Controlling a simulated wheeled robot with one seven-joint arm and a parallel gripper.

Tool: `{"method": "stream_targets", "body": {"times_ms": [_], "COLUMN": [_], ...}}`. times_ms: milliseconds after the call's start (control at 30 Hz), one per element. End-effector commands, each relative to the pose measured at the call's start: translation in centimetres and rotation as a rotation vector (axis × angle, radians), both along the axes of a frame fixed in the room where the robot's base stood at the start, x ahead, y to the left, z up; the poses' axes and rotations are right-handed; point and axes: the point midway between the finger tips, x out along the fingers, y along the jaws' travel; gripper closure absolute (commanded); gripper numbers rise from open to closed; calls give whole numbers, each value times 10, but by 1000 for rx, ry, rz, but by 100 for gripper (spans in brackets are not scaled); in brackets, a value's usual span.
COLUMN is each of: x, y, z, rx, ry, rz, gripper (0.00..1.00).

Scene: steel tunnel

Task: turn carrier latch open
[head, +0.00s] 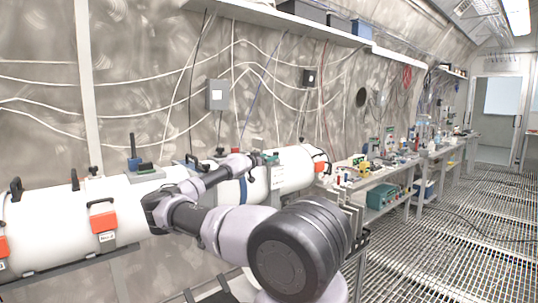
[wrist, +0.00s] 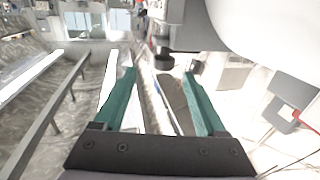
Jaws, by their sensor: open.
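A long white cylinder (head: 50,225) lies along the wall in the head view, with black handles and orange-red blocks (head: 103,221) on its side. It also fills the upper right of the wrist view (wrist: 275,35). My gripper (wrist: 160,73) is open and empty, its two green fingers apart. A dark round knob (wrist: 163,61) under a grey block (wrist: 178,32) shows between and just beyond the fingertips; contact is not visible. I cannot tell whether this knob is the carrier latch. In the head view my gripper is small beside the cylinder, partly lost among fittings.
A workbench (head: 368,180) with bottles and a teal box (head: 380,196) stands right of the cylinder. A grey plate with a red part (wrist: 296,112) is at right in the wrist view. The grated floor (head: 460,230) at right is largely clear, with a black cable.

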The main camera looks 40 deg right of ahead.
Motion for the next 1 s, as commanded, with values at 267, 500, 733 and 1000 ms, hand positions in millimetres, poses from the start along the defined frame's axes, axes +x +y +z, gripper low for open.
{"method": "stream_targets", "body": {"times_ms": [267, 500, 733, 1000], "x": [11, 27, 37, 39], "y": [-25, -69, -94, -100], "z": [-2, -1, -2, -1], "rx": [-10, -9, -8, -9], "ry": [3, 3, 4, 3], "rz": [7, 6, 8, 9], "gripper": [26, 26, 26, 26]}}
